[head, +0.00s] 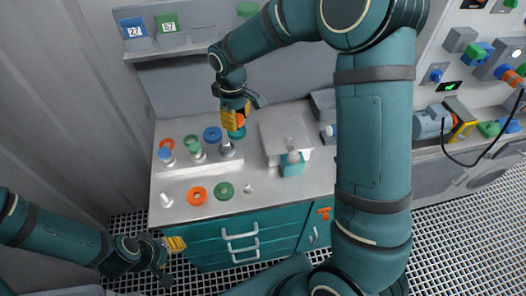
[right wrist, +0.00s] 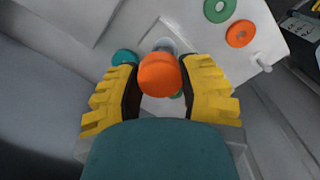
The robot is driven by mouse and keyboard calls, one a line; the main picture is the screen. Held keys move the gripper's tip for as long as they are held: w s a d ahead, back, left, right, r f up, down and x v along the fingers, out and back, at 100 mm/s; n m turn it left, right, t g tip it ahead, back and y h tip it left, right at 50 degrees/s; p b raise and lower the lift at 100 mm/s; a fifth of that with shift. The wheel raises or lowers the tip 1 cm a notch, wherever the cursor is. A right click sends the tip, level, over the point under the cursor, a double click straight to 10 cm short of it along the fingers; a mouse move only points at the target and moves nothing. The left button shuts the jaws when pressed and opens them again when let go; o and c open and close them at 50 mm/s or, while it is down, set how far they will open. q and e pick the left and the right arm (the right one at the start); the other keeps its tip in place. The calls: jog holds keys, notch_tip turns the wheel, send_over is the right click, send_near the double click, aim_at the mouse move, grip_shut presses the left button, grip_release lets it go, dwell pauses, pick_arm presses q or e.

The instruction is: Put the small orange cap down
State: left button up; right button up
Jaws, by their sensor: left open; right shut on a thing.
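The small orange cap (right wrist: 160,75) is between the yellow fingers of my right gripper (right wrist: 160,88) in the right wrist view. In the head view the right gripper (head: 234,116) holds the orange cap (head: 240,119) above the back middle of the bench (head: 240,212), over a teal ring (head: 237,134). The cap looks raised clear of the bench top. Part of it is hidden by the fingers in the head view. My left gripper (head: 174,250) is open and empty, low in front of the drawers at the left.
An orange ring (head: 197,196) and a green ring (head: 224,191) lie in front. A grey-white device (head: 285,138) stands at right.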

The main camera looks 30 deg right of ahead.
jog(key=b, duration=1.1)
send_over(272, 188)
notch_tip(272, 188, down, 10)
jog(key=shift+m, duration=0.4)
notch_tip(272, 188, down, 10)
jog(key=b, duration=0.3)
jog(key=shift+a+f, duration=0.1)
jog(key=shift+b, duration=0.3)
jog(key=o, duration=0.4)
jog(key=shift+f, duration=0.15)
jog(key=shift+o, duration=0.6)
